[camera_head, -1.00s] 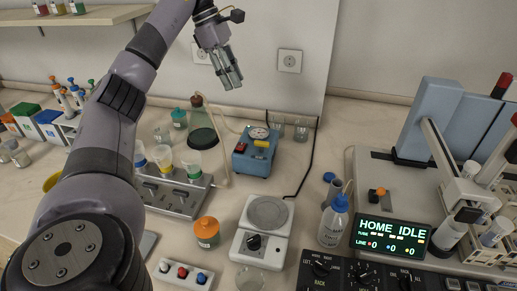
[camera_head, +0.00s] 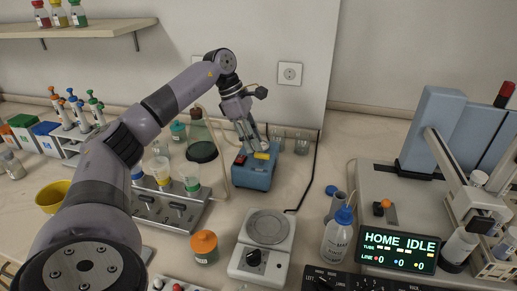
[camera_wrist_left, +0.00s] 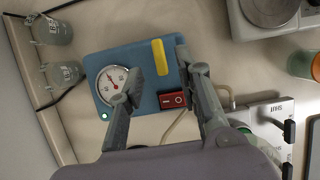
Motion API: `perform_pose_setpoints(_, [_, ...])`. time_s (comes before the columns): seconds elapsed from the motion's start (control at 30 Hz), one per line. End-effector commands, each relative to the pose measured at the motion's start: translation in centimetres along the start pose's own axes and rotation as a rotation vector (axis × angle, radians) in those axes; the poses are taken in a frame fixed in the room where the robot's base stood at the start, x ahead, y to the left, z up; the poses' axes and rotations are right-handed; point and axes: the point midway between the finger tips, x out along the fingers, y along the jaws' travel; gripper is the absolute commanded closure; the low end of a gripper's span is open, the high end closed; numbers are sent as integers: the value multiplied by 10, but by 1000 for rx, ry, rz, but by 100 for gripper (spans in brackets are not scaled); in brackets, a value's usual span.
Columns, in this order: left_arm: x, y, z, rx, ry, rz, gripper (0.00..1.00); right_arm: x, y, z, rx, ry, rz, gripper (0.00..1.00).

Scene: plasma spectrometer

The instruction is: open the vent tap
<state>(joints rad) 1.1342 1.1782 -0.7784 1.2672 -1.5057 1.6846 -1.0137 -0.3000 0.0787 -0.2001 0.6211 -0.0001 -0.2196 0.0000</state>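A blue pump box (camera_head: 254,176) stands on the bench near the wall. On its top is a yellow bar-shaped handle (camera_head: 262,155), which looks like the vent tap. The handle also shows in the left wrist view (camera_wrist_left: 160,64), lying lengthwise between my fingertips. A red rocker switch (camera_wrist_left: 173,100), a round dial gauge (camera_wrist_left: 111,85) and a green light (camera_wrist_left: 104,116) share the box. My left gripper (camera_head: 251,143) is open and just above the box, one finger on each side of the handle in the wrist view (camera_wrist_left: 157,58). I cannot tell if it touches. My right gripper is out of view.
A flask of dark green liquid (camera_head: 201,145) stands left of the box and small glass beakers (camera_head: 301,143) right of it. A black cable runs along the right.

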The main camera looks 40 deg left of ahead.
Motion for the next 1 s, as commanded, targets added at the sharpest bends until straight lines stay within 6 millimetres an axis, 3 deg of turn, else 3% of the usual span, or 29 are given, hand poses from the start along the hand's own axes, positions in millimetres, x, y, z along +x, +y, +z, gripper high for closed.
perform_pose_setpoints(0.23, [30,0,0,0,0,-1,68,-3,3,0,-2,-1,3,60])
perform_pose_setpoints(0.6, [36,0,0,0,0,0,68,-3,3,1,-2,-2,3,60])
perform_pose_setpoints(1.0, [35,0,0,0,-1,0,95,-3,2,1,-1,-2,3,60])
